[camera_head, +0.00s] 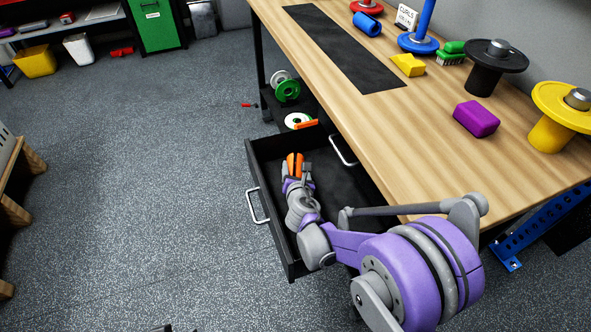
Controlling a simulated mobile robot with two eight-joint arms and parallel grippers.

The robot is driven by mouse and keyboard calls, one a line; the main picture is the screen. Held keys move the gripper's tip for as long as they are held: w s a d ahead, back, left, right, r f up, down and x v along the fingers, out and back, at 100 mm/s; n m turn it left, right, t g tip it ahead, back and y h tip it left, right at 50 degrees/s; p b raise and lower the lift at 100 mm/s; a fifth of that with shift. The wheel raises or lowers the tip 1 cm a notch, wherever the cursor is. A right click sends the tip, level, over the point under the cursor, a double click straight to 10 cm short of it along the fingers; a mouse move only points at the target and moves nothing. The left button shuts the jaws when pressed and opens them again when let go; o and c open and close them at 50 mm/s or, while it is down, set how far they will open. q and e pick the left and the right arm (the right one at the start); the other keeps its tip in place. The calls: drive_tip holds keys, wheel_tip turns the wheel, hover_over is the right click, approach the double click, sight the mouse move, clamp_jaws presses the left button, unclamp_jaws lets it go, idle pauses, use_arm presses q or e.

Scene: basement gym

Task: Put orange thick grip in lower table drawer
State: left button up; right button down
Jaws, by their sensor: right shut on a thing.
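The lower table drawer (262,215) is black and pulled out from under the wooden table, with a metal handle on its front. My right gripper (294,172) reaches over the open drawer, pointing away from me. It is shut on the orange thick grip (293,160), which shows as orange with a dark band at the gripper's tip. The grip appears within the drawer's outline, near its far side; I cannot tell whether it touches the drawer floor. My arm hides the drawer's near right part. My left gripper is not in view.
The wooden table (430,150) holds a purple block (476,118), a yellow block (408,65) and weight plates on stands. Another handle (343,150) shows under the table edge. White and green plates (287,90) and an orange piece (305,124) lie beyond the drawer.

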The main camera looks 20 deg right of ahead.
drive_tip(key=shift+f+b, duration=0.55)
drive_tip(key=shift+f, duration=0.05)
drive_tip(key=shift+c, duration=0.3)
unclamp_jaws()
drive_tip(key=shift+r, duration=0.1)
drive_tip(key=shift+r+p, duration=0.25)
drive_tip(key=shift+p, duration=0.1)
drive_tip(key=shift+r+p, duration=0.45)
drive_tip(key=shift+r, duration=0.1)
drive_tip(key=p+v, duration=0.2)
drive_tip(key=v, duration=0.9)
drive_tip(key=shift+s, duration=0.45)
drive_tip(key=shift+a+f, duration=0.1)
